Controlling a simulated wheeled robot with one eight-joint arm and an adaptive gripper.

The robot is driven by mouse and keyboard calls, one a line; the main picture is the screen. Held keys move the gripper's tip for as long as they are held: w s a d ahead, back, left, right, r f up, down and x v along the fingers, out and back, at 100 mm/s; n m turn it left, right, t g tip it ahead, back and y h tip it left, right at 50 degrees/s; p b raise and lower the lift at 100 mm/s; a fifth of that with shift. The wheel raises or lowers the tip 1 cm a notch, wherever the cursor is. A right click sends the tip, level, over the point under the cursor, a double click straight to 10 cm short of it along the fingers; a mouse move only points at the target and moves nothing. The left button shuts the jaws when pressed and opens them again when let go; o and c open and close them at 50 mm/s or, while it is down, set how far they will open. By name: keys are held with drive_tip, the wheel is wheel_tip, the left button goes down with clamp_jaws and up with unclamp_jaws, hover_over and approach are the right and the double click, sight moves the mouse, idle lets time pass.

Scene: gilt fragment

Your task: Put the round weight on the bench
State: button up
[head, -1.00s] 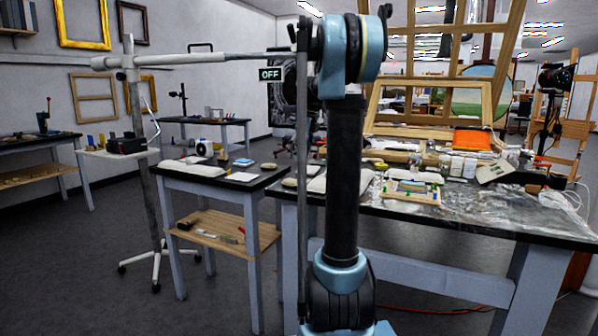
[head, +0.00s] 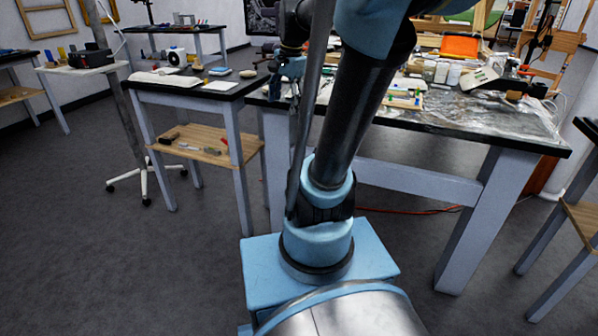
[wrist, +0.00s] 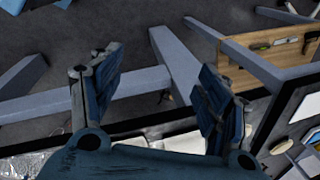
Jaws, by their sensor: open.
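A small pale, rounded object (head: 248,73), possibly the round weight, lies near the right end of the smaller black-topped bench (head: 190,93). I cannot tell for sure that it is the weight. The larger black-topped bench (head: 490,127) stands to the right, with a crowded top. My gripper (wrist: 158,78) is open and empty in the wrist view, its two dark blue fingers wide apart. A bench edge passes behind the fingers there, and the floor shows between them. In the head view my gripper (head: 288,76) is small and partly hidden by my arm, near the larger bench's left end.
The smaller bench has a wooden lower shelf (head: 205,148) with tools. Jars (head: 440,72), an orange item (head: 459,47) and clear sheeting crowd the larger bench. A wheeled stand (head: 135,130) is at left. A red cable (head: 410,212) lies on the floor. The floor at front left is clear.

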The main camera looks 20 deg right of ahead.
drive_tip(key=s+f+n+h, duration=0.1)
drive_tip(key=s+f+n, duration=1)
drive_tip(key=s+f, duration=0.4)
drive_tip(key=shift+s+d+f+n, duration=0.3)
drive_tip(key=shift+s+f, duration=0.1)
drive_tip(key=shift+s, duration=0.45)
